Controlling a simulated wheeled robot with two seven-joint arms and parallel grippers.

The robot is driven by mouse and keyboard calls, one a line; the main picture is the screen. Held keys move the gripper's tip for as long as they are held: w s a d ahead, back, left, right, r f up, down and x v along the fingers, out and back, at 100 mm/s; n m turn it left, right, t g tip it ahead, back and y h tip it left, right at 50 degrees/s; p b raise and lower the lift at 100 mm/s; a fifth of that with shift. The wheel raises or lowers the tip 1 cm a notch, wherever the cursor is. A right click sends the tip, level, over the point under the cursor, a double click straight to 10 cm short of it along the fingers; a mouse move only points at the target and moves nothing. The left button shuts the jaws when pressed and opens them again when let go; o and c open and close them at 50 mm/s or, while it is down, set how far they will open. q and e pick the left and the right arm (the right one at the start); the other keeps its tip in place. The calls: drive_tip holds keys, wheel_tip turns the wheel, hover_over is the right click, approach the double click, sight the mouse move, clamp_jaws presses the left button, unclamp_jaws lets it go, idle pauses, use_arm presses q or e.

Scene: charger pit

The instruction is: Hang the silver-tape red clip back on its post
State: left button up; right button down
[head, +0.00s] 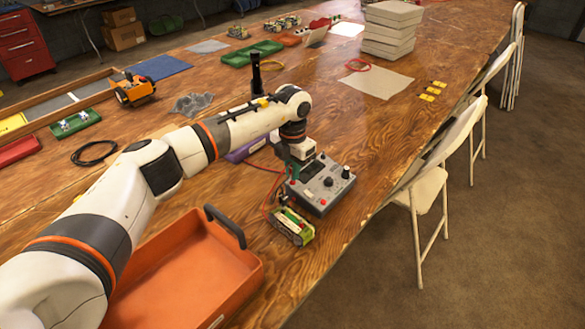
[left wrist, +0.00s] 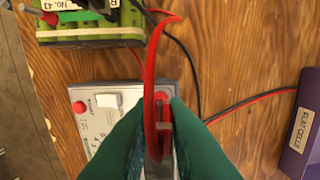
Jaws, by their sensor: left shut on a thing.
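My left gripper (head: 295,172) is over the left edge of the grey charger box (head: 322,192), and the left wrist view also shows the charger (left wrist: 97,125). Its green fingers (left wrist: 158,150) are closed on the red clip (left wrist: 165,128), which has a pale band across it. A red lead rises from the clip and bends over toward the battery pack. A red round part (left wrist: 79,107), a post or button, shows on the charger's face, apart from the clip. The fingers hide part of the charger and the clip's lower end. My right gripper is not in view.
A green battery pack (head: 291,226) lies beside the charger, with leads around it. A purple box (head: 247,148) is behind the arm. An orange tray (head: 185,270) stands at the front left. Bare wood lies right of the charger, up to the table edge.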

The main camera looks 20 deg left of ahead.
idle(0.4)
use_arm(q)
drive_tip(key=o, duration=0.8)
drive_tip(key=shift+o, duration=0.2)
drive_tip(key=shift+o, duration=1.1)
drive_tip(key=shift+r+p, duration=2.45)
drive_tip(key=shift+r, duration=1.3)
